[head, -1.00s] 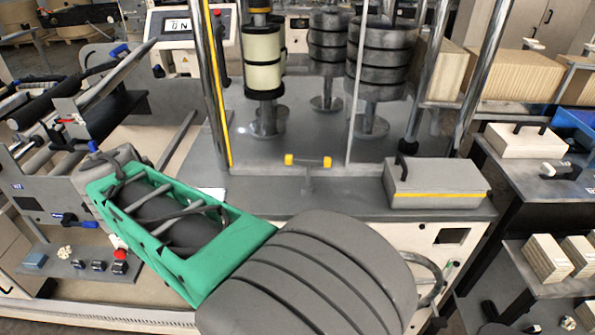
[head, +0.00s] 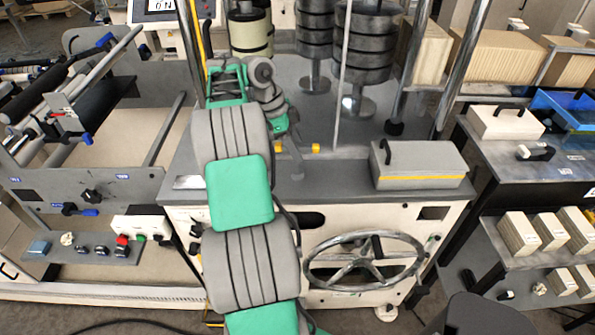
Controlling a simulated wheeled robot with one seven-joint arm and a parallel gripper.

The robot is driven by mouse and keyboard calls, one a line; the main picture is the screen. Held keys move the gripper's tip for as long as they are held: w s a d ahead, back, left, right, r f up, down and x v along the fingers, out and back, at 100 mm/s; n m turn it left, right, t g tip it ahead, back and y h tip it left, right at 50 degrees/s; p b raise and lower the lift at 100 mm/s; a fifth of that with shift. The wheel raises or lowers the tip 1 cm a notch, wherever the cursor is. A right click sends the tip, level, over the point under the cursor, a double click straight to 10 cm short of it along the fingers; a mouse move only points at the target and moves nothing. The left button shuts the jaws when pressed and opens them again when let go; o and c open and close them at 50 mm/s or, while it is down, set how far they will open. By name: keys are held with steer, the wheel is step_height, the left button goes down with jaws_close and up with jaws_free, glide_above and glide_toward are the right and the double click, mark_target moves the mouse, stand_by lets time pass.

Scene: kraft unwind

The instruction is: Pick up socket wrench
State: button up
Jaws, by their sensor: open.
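The socket wrench (head: 315,149) appears to be the T-shaped tool with yellow ends on its dark crossbar. It stands upright at the front of the machine's grey deck, in the middle of the head view. My gripper (head: 294,140) is at the crossbar, reaching down from the upper left. It is open, small in the picture and partly hidden by my own wrist. The middle of the crossbar is covered by it. I cannot tell whether the fingers touch the bar.
A grey box with a yellow stripe (head: 418,167) sits on the deck to the right. A vertical post (head: 342,75) and stacked dark discs (head: 368,48) stand behind the tool. A spoked handwheel (head: 365,262) is on the machine's front. The floor at lower right is partly clear.

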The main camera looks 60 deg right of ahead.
steer(key=shift+s+f, duration=0.15)
steer(key=shift+f, duration=0.25)
steer(key=shift+c, duration=0.4)
jaws_close()
